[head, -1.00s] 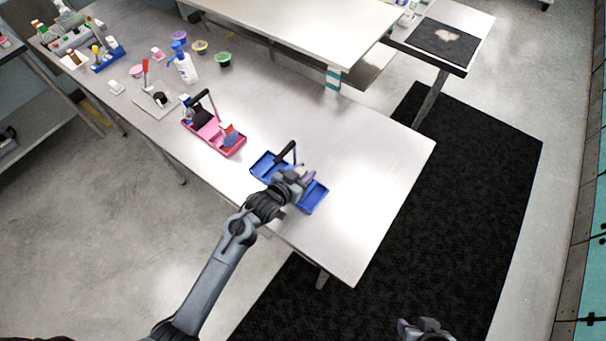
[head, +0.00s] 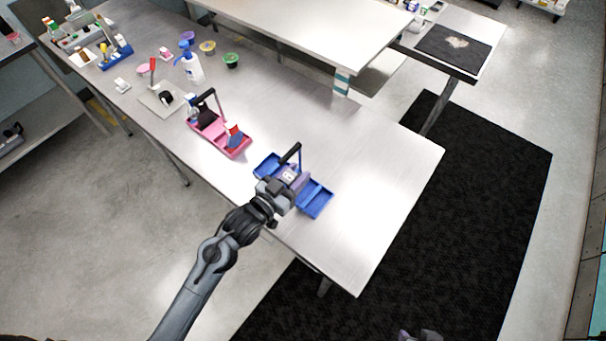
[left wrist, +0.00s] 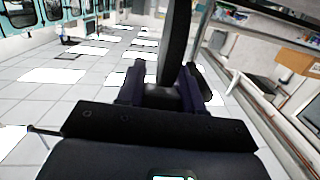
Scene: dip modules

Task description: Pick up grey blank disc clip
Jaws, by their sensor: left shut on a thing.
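My left gripper (head: 287,178) is over the near side of the blue caddy (head: 316,199) in the head view. The left wrist view shows its purple finger pads (left wrist: 160,92) closed around a dark, thin, upright piece (left wrist: 174,45). I cannot tell whether this is the grey disc clip or part of the caddy's black handle (head: 291,152). The handle stands just behind the gripper in the head view. No grey clip shows clearly elsewhere. My right gripper (head: 420,335) is cut off at the bottom edge, over the black mat, with its jaws unclear.
Beyond are a white pump bottle (head: 193,70), small coloured tubs and a grey plate (head: 160,98). The table (head: 375,185) is clear to the right, with its near edge below the caddy.

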